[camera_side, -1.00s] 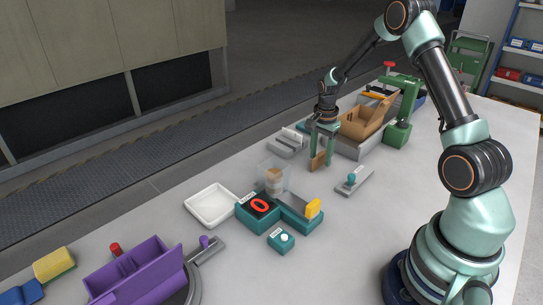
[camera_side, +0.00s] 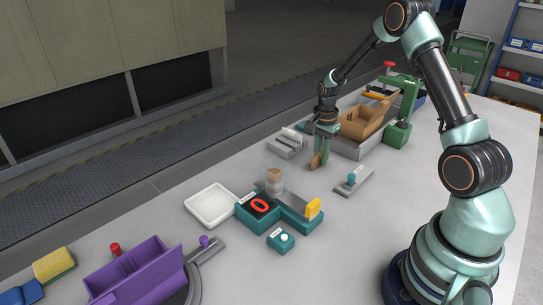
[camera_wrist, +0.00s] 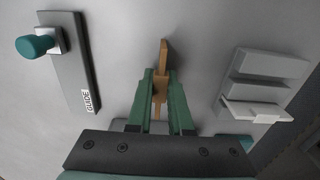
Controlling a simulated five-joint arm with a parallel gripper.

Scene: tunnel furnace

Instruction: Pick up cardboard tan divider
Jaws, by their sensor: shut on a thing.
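The cardboard tan divider (camera_wrist: 164,58) stands between my gripper's green fingers in the wrist view. It is a thin piece, seen edge-on there. In the side view a small part of the divider (camera_side: 316,161) shows low at my gripper (camera_side: 321,158). In the wrist view my gripper (camera_wrist: 161,82) is shut on it, with a finger on each side. In the side view the fingers point down, close to the table. I cannot tell whether the divider touches the table.
A cardboard box (camera_side: 362,122) sits in a grey tray behind my gripper, beside a green press-like stand (camera_side: 399,130). A grey slide with a teal knob (camera_side: 352,179) lies to the right. A grey slotted block (camera_side: 289,143) lies left.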

